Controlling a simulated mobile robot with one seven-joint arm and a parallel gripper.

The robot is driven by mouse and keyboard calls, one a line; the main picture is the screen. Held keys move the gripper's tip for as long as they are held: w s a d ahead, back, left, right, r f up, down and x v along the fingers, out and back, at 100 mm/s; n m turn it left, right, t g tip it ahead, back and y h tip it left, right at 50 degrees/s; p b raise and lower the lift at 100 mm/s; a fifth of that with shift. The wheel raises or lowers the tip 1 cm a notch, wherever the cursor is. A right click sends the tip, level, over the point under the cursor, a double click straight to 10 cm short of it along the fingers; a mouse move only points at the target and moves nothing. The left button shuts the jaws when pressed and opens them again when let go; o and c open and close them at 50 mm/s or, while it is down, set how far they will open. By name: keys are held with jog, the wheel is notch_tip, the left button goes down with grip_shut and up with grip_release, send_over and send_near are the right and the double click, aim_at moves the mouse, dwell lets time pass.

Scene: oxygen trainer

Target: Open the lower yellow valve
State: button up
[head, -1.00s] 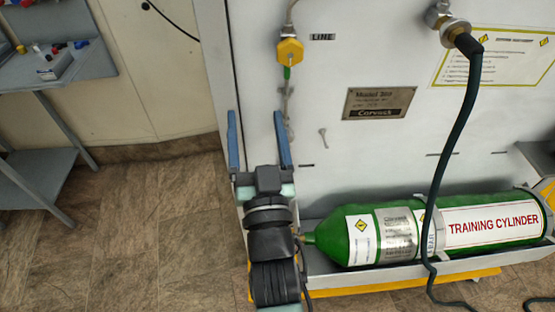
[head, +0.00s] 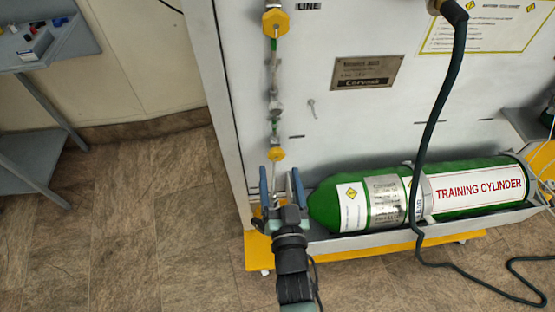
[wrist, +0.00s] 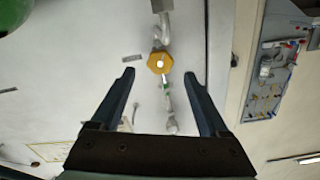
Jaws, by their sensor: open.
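The lower yellow valve (head: 277,154) is a small yellow knob on a thin vertical pipe on the white panel, just above and between my fingertips in the head view. In the wrist view the lower yellow valve (wrist: 160,62) is a six-sided knob with a pale centre, near the line between the fingertips. My gripper (head: 280,171) is open and empty, its blue fingers pointing at the panel. In the wrist view my gripper (wrist: 159,74) shows a finger on each side of the knob, with clear gaps. I see no contact; the remaining depth is hard to tell.
A larger upper yellow valve (head: 276,22) sits higher on the same pipe. A green training cylinder (head: 460,190) lies in a tray to the right of my gripper. A dark hose (head: 440,110) hangs in front of it. Floor at left is clear up to a grey bench (head: 45,50).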

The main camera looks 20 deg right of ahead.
aim_at(277, 157)
jog(key=shift+x, duration=2.4)
grip_shut()
